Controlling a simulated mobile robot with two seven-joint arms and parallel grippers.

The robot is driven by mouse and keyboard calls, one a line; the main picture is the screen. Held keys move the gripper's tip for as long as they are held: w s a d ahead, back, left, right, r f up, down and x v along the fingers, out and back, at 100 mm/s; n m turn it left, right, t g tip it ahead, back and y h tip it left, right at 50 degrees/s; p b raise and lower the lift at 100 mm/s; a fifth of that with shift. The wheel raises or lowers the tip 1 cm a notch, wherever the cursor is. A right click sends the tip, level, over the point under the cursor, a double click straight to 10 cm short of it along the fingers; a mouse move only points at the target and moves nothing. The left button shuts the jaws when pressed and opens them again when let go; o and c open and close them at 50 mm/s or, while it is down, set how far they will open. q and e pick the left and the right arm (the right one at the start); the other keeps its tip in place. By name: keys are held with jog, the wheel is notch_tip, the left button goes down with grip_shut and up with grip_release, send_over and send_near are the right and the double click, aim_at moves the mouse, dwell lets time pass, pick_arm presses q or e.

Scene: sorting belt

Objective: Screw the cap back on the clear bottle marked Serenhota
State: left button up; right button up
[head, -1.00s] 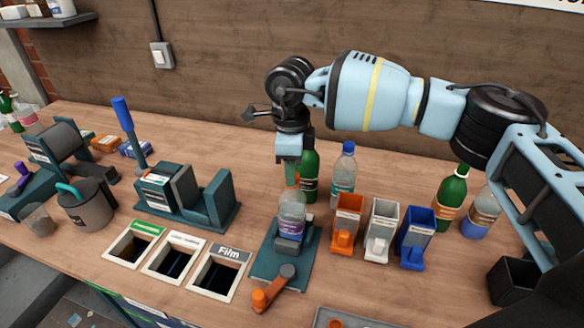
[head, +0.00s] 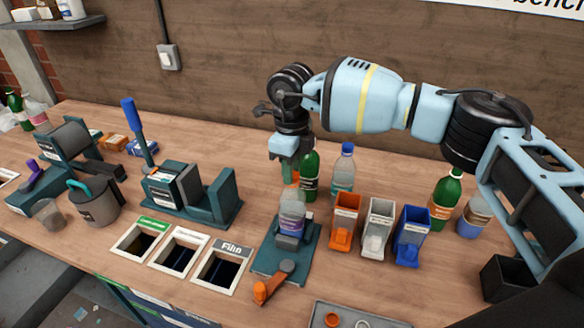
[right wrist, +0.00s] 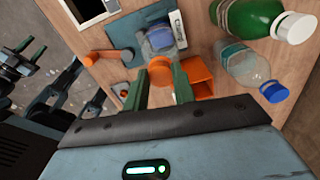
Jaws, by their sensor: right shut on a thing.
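The clear bottle (head: 292,212) with a purple label stands upright in a holder on a teal base (head: 272,262); its lettering is too small to read. My right gripper (head: 291,177) points down directly above its mouth and is shut on an orange cap (right wrist: 160,71). In the right wrist view the cap sits between the green fingertips, with the bottle (right wrist: 160,38) beyond it. I cannot tell whether the cap touches the bottle's neck. The fingers partly hide the cap in the head view. My left gripper is not in view in the head view.
An orange-handled lever (head: 272,283) sits at the front of the base. Orange (head: 345,222), white (head: 377,228) and blue (head: 411,236) bins stand to the right. A green bottle (head: 310,175) and a blue-capped bottle (head: 344,172) stand close behind. Framed openings (head: 222,270) lie to the left.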

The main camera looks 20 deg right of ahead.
jog(key=shift+r+m, duration=0.1)
jog(key=shift+m, duration=0.5)
jog(key=shift+m+p, duration=0.3)
jog(key=shift+m, duration=0.1)
jog(key=o, duration=0.5)
jog(key=shift+m, duration=0.3)
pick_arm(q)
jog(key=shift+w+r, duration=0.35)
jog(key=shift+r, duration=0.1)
pick_arm(e)
jog(key=o, duration=0.5)
jog(key=shift+o, duration=0.2)
